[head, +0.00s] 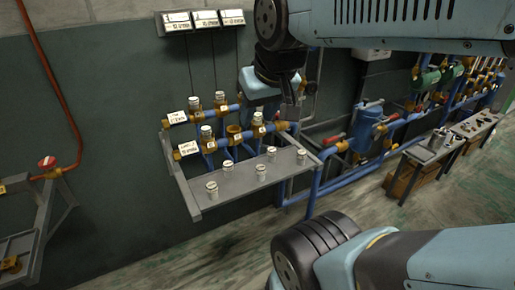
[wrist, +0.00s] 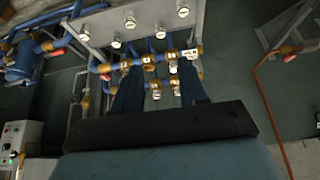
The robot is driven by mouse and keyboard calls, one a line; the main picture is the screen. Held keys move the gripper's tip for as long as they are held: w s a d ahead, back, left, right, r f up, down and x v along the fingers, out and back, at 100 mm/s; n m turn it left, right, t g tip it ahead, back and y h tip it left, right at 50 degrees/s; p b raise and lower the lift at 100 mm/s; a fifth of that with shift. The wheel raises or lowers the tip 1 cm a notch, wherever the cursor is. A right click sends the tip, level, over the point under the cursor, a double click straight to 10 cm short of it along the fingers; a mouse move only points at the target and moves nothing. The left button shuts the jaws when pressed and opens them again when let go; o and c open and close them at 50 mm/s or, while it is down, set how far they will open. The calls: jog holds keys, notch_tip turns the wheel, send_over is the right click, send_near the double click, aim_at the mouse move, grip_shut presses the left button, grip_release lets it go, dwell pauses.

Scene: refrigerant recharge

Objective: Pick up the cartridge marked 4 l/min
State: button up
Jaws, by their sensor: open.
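Several cartridges with white caps stand upright on the grey shelf (head: 243,184), such as one at its front left (head: 212,190) and one at its right (head: 301,157). More white-capped cartridges (head: 220,98) sit in brass fittings on the blue pipes behind the shelf. The markings are too small to read, so I cannot tell which cartridge is the 4 l/min one. My gripper (head: 291,108) hangs above the right end of the pipes. In the wrist view my gripper (wrist: 159,70) is open and empty, with the shelf cartridges (wrist: 130,19) beyond the fingers at the top.
White labelled boxes (head: 205,18) hang on the dark wall above the pipes. A blue vessel (head: 367,122) and more piping stand to the right, with a small table (head: 430,150) of parts. A red pipe (head: 60,95) runs down at the left. The floor in front is clear.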

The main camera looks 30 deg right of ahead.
jog(key=o, duration=0.3)
jog(key=shift+w+d, duration=0.1)
jog(key=shift+w, duration=0.05)
jog(key=shift+o, duration=1)
jog(key=w+d+f+m+g+y, duration=0.1)
jog(key=w+d+f+m, duration=0.2)
jog(key=w+m, duration=0.4)
jog(key=shift+w+d+y, duration=0.15)
jog(key=shift+w+y, duration=0.1)
jog(key=shift+y, duration=0.05)
jog(key=m+g+y, duration=0.1)
jog(key=m, duration=2)
send_near(274, 149)
jog(key=x, duration=0.7)
jog(key=shift+s+f, duration=0.15)
jog(key=shift+s, duration=0.15)
jog(key=shift+w+x, duration=0.15)
jog(key=shift+x, duration=1.15)
jog(key=shift+w+x, duration=0.1)
jog(key=shift+x, duration=1.2)
